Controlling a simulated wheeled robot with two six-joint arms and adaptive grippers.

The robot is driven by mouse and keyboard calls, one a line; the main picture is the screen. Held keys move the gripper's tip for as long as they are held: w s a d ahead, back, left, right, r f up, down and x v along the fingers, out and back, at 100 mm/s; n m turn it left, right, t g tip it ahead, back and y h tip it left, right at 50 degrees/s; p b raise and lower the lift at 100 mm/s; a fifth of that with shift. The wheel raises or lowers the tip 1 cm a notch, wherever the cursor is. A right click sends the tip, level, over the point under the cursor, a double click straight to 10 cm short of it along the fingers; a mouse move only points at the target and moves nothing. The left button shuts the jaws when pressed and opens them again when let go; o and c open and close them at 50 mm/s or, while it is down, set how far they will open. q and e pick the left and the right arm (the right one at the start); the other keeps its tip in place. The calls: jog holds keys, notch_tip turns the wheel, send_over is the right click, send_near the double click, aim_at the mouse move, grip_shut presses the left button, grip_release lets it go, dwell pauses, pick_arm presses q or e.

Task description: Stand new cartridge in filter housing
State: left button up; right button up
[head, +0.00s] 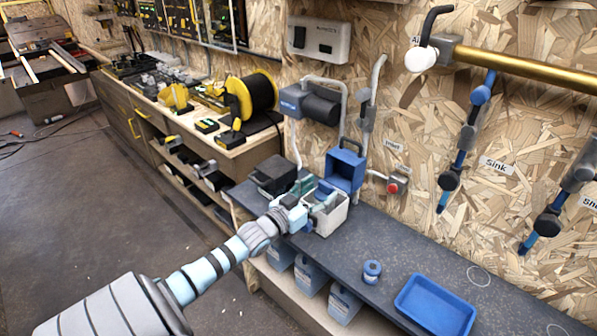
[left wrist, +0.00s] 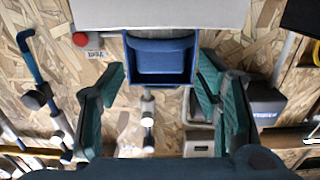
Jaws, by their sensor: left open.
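A pale box with a raised blue open lid (head: 345,168), which looks like the filter housing (head: 327,222), stands on the dark bench against the wall. My left gripper (head: 316,198) is at the top of this box, its teal fingers apart. In the left wrist view my left gripper (left wrist: 160,72) is open, with nothing seen held between its fingers; the blue lid (left wrist: 160,60) shows beyond them. The inside of the box is largely hidden by the gripper. A short blue and white cylinder (head: 372,272), possibly the cartridge, stands on the bench to the right. My right gripper is not seen.
A blue tray (head: 435,305) lies at the bench's right end. A black case (head: 273,174) sits left of the housing. A pump with grey pipes (head: 315,103) and a red button (head: 393,187) are behind. Blue jugs (head: 311,276) stand below. The bench between housing and cylinder is clear.

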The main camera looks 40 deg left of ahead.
pick_arm(q)
jog(key=s+p, duration=0.6)
jog(key=s, duration=0.3)
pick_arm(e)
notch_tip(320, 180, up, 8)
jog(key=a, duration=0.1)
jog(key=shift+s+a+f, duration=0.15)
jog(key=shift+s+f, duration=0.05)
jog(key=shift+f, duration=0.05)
